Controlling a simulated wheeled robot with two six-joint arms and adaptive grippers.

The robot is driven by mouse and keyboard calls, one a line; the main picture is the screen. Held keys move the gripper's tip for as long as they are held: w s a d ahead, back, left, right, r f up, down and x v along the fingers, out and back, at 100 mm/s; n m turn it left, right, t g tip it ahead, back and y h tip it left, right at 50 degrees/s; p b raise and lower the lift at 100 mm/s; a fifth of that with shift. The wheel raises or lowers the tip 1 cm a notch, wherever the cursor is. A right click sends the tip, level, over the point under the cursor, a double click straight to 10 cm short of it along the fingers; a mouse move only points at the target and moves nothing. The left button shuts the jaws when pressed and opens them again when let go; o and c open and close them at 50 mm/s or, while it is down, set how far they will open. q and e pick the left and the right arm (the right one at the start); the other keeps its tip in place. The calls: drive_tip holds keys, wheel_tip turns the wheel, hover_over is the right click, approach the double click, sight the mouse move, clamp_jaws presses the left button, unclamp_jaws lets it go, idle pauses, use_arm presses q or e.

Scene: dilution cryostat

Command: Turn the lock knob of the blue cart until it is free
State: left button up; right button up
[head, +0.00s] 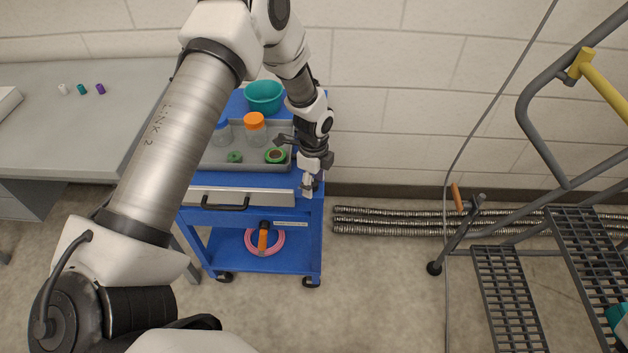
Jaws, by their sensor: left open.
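The blue cart (198,236) stands against the wall, left of centre, with a drawer (250,197) in its front. My left gripper (305,168) is over the cart's right front corner, pointing down, with its jaws open. A small pale grey piece (308,184) shows at that corner, right by the fingertips. I cannot tell whether it is the lock knob or part of a finger. No other lock knob shows clearly on the cart. Whether the gripper touches the cart is too small to tell. My right gripper is not in view.
On the cart are a grey tray (211,157), an orange-capped jar (254,133), a teal bowl (264,96) and green tape rolls (275,156). A pink coil (277,243) lies on its lower shelf. A grey bench (60,125) stands left, metal steps (505,295) right.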

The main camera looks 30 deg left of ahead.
use_arm(q)
drive_tip(key=shift+s+r, duration=0.2)
drive_tip(key=shift+c, duration=1.4)
drive_tip(key=shift+w, duration=0.1)
clamp_jaws()
drive_tip(key=shift+n, duration=0.4)
drive_tip(key=n+p, duration=0.2)
drive_tip(key=n, duration=0.1)
drive_tip(key=shift+n, duration=0.3)
drive_tip(key=n+p, duration=0.2)
drive_tip(key=n, duration=0.2)
drive_tip(key=shift+n, duration=0.3)
drive_tip(key=n+p, duration=0.2)
drive_tip(key=n, duration=0.2)
drive_tip(key=n+p, duration=0.2)
drive_tip(key=n, duration=0.2)
drive_tip(key=shift+f+n, duration=0.1)
drive_tip(key=shift+n, duration=0.3)
